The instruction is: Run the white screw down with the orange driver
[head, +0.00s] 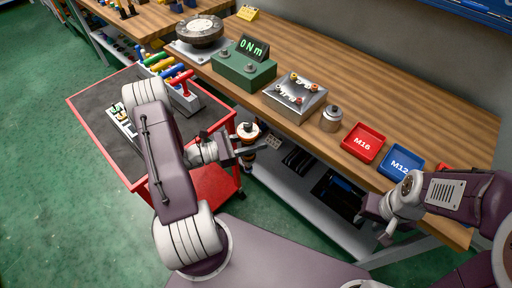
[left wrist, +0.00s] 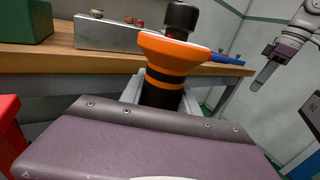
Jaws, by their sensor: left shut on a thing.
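The orange driver (head: 249,131) is upright in my left gripper (head: 246,149), which is shut on it in front of the bench edge. In the left wrist view the driver (left wrist: 172,57) shows a flared orange collar and black bands. A silver block (head: 296,100) on the bench carries several small screws with orange, red and pale parts. I cannot tell which one is the white screw. The driver is apart from the block, to its lower left. My right gripper (head: 391,227) hangs at the bench's front edge at right; whether it is open is unclear.
A green box with a "0 Nm" display (head: 254,49) stands left of the block. A grey canister (head: 331,119), a red M16 tray (head: 363,143) and a blue M12 tray (head: 399,164) stand to its right. A red cart (head: 85,99) with coloured T-handles is at left. The bench behind the block is clear.

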